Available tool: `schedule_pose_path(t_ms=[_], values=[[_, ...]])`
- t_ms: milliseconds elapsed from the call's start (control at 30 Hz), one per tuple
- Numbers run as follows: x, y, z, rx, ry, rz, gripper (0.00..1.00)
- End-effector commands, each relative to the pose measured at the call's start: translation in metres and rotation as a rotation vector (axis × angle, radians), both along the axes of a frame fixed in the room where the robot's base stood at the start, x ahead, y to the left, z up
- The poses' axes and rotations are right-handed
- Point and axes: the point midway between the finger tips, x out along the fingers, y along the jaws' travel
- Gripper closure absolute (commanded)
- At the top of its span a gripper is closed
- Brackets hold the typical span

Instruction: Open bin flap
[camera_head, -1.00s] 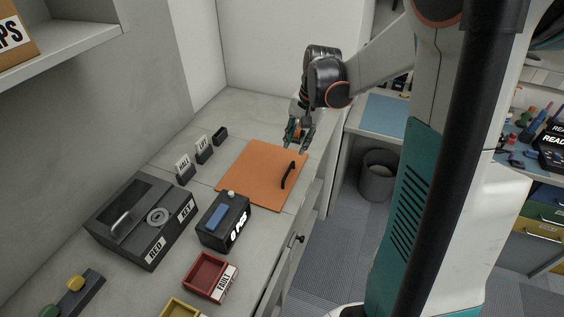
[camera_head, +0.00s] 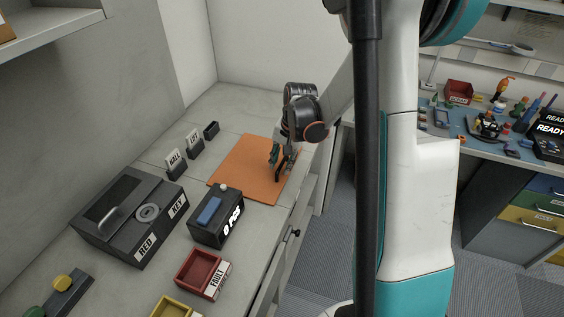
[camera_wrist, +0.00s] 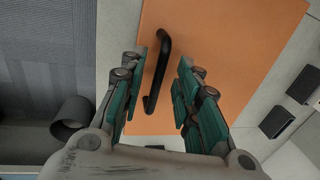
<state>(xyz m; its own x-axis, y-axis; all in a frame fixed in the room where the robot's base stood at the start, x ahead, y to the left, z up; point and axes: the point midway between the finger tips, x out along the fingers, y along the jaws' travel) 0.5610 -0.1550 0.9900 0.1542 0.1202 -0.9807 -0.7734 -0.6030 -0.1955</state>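The bin flap (camera_head: 238,168) is a flat orange panel lying level in the grey counter top, with a black bar handle near its right edge. In the wrist view the flap (camera_wrist: 225,40) fills the upper middle, and its handle (camera_wrist: 160,70) shows whole. My gripper (camera_head: 281,161) is over the handle, hiding part of it in the head view. In the wrist view my gripper (camera_wrist: 164,62) is open, with one finger on each side of the handle and gaps between. Whether the fingertips reach down to handle height is hard to tell.
Left of the flap stand small label holders (camera_head: 173,164) and a dark lidded box (camera_head: 130,215). A black box with a blue top (camera_head: 216,216) and a red tray (camera_head: 200,270) are nearer. A dark waste bin (camera_wrist: 72,117) stands on the floor.

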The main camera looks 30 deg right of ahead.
Motion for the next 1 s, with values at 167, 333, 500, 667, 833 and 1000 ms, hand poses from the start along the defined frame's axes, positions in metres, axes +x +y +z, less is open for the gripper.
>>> schedule_pose_path(t_ms=[167,333,500,667,833,1000], values=[[0.000,0.000,0.000,0.000,0.000,0.000,0.70],[0.000,0.000,0.000,0.000,0.000,0.000,1.00],[0.000,0.000,0.001,0.000,0.000,0.000,1.00],[0.001,0.001,0.005,-0.010,0.012,0.002,1.00],[0.005,0.004,0.019,-0.045,0.058,0.004,1.00],[0.014,0.012,0.044,-0.115,0.147,0.006,1.00]])
